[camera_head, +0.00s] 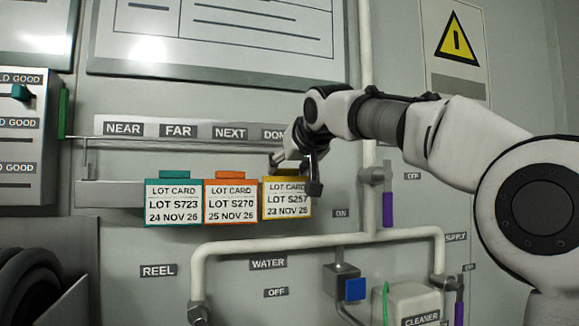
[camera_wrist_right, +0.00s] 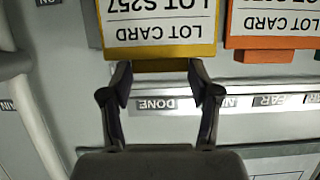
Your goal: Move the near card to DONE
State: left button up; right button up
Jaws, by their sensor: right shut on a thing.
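The yellow card (camera_head: 287,203), LOT S257, hangs upright below the DONE label (camera_head: 273,134). My right gripper (camera_head: 295,172) is at its top edge, shut on the yellow tab. In the right wrist view the two fingers (camera_wrist_right: 160,78) sit on either side of this tab, and the yellow card (camera_wrist_right: 155,28) shows upside down. The DONE label (camera_wrist_right: 158,104) shows between the fingers. The teal card (camera_head: 173,203), LOT S723, hangs below FAR, and the orange card (camera_head: 230,203), LOT S270, below NEXT. No card hangs below the NEAR label (camera_head: 123,129). My left gripper is not in view.
The grey card rail (camera_head: 110,195) is bare at its left end. The orange card (camera_wrist_right: 268,25) is close beside the yellow one. A white pipe (camera_head: 369,160) runs down just right of my gripper. Pipes, valves and a blue-button box (camera_head: 345,283) lie below.

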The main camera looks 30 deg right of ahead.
jog(key=shift+f, duration=0.2)
jog(key=o, duration=1.3)
